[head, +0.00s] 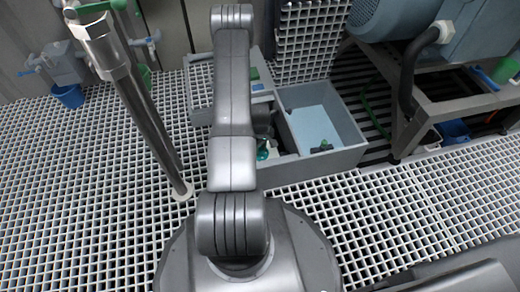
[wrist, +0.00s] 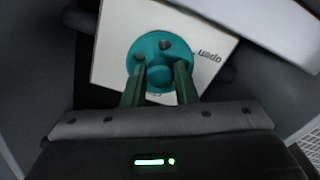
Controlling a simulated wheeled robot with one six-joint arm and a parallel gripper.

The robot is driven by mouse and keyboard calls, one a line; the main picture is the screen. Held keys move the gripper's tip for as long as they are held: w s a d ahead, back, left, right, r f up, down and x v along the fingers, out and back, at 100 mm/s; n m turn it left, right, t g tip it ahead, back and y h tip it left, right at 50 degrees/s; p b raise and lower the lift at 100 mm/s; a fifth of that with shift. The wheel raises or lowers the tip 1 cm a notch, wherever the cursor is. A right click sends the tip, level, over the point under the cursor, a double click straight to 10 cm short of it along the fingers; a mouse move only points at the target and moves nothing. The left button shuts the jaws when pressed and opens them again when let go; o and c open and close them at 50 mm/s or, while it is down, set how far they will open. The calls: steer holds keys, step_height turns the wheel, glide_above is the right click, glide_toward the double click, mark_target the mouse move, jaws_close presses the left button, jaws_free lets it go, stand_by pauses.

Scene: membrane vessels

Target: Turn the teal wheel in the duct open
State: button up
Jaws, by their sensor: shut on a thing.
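In the head view a small part of the teal wheel (head: 262,150) shows just right of my arm, inside the grey duct (head: 345,158) sunk in the floor. My arm hides most of the wheel and the gripper there.
White floor grating (head: 90,190) surrounds the duct. A grating panel (head: 312,40) stands tilted behind it. A steel pipe (head: 145,110) rises at the left. A blue machine on a grey frame (head: 440,95) stands at the right. A blue bucket (head: 69,96) is at the far left.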

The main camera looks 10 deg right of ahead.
mark_target(260, 149)
steer(key=n, duration=0.3)
steer(key=shift+w+n+b, duration=0.1)
steer(key=shift+n+b, duration=0.2)
steer(key=shift+n, duration=1.9)
steer(key=o, duration=1)
steer(key=shift+r, duration=0.15)
step_height(260, 149, up, 14)
steer(key=p, duration=0.5)
steer(key=shift+f, duration=0.2)
steer(key=shift+f, duration=0.1)
